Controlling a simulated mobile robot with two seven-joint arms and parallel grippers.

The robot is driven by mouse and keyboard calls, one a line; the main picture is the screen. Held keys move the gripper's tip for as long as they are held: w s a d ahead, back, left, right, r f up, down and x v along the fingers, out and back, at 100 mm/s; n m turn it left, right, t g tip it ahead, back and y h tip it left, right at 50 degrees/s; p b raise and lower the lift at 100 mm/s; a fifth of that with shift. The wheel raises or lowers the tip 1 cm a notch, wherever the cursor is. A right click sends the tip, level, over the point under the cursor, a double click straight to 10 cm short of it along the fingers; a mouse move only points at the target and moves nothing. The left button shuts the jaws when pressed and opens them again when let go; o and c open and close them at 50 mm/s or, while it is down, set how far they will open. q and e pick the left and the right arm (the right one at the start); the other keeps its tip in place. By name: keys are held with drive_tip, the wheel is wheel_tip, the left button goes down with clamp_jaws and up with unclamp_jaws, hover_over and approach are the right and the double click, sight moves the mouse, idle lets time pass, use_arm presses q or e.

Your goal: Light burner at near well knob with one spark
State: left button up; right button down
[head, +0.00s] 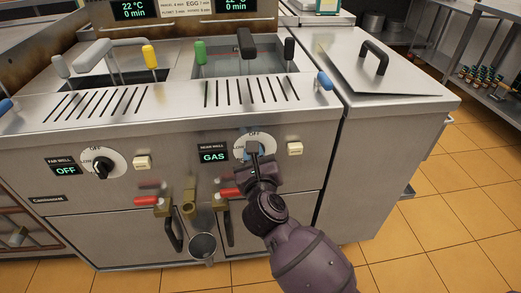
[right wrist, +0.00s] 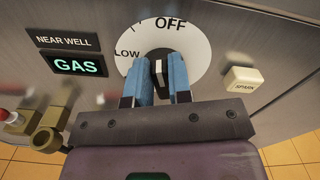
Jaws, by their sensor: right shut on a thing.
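The near well dial (head: 268,141) is a white disc on the steel front panel, marked OFF and LOW. In the right wrist view, its black knob (right wrist: 158,72) sits between the two blue fingers of my right gripper (right wrist: 158,84), which is shut on it. The gripper (head: 254,150) hides the knob in the head view. The near well display (head: 214,157) reads GAS in green, also in the right wrist view (right wrist: 80,65). The cream SPARK button (head: 295,149) is right of the dial, apart from the gripper; it also shows in the wrist view (right wrist: 243,80). My left gripper is out of view.
The far well knob (head: 101,169) and its display (head: 66,170), reading OFF, are at the left, with another cream button (head: 142,163). Floor at the right is clear.

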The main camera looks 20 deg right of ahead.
use_arm(q)
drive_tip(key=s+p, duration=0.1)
drive_tip(key=p, duration=0.1)
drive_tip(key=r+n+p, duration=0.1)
drive_tip(key=p, duration=0.1)
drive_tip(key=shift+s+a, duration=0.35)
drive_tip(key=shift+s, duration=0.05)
use_arm(e)
drive_tip(key=n, duration=0.4)
drive_tip(key=shift+w+a+f, duration=0.1)
drive_tip(key=shift+a, duration=0.25)
drive_tip(key=shift+f, duration=0.1)
drive_tip(key=c, duration=1)
unclamp_jaws()
drive_tip(key=shift+c, duration=0.2)
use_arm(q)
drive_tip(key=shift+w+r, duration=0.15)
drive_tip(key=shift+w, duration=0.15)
